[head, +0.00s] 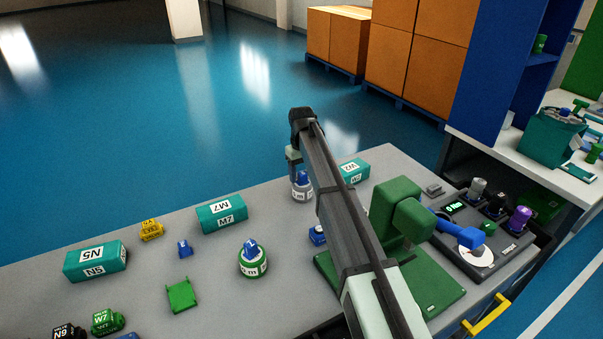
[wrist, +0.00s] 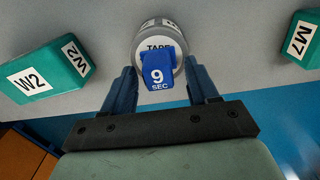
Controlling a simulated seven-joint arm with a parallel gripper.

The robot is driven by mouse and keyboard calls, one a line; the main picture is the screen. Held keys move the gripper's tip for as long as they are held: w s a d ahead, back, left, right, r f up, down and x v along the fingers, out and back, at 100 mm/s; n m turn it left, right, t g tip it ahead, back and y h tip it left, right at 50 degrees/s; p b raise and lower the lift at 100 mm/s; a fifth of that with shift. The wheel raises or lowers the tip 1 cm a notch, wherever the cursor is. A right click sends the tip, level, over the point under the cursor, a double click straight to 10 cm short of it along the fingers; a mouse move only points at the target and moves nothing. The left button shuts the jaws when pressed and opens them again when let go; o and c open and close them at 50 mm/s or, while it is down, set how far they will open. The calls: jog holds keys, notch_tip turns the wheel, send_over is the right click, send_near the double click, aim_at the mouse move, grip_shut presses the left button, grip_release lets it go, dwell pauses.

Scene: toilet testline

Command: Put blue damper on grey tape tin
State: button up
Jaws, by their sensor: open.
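The grey tape tin (head: 302,194) stands upright near the far edge of the bench. In the wrist view the tin (wrist: 160,39) carries a "TAPE" label. A blue damper (wrist: 157,70) marked "9 SEC" is at its top, and its blue top (head: 303,177) also shows in the head view. My gripper (wrist: 160,68) is open, with one blue finger on each side of the damper and gaps showing between. In the head view my gripper (head: 294,160) is partly hidden by my arm. Whether the damper is fully seated on the tin cannot be told.
Teal boxes marked W2 (head: 354,171) and M7 (head: 221,215) flank the tin. A green-banded tin (head: 252,262) with a blue top, a small blue part (head: 184,248) and a green fixture (head: 397,205) stand nearer. Bare bench lies between them.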

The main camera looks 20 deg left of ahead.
aim_at(301, 172)
jog(key=shift+r, duration=0.1)
notch_tip(301, 172, up, 12)
dwell(0.6)
dwell(0.4)
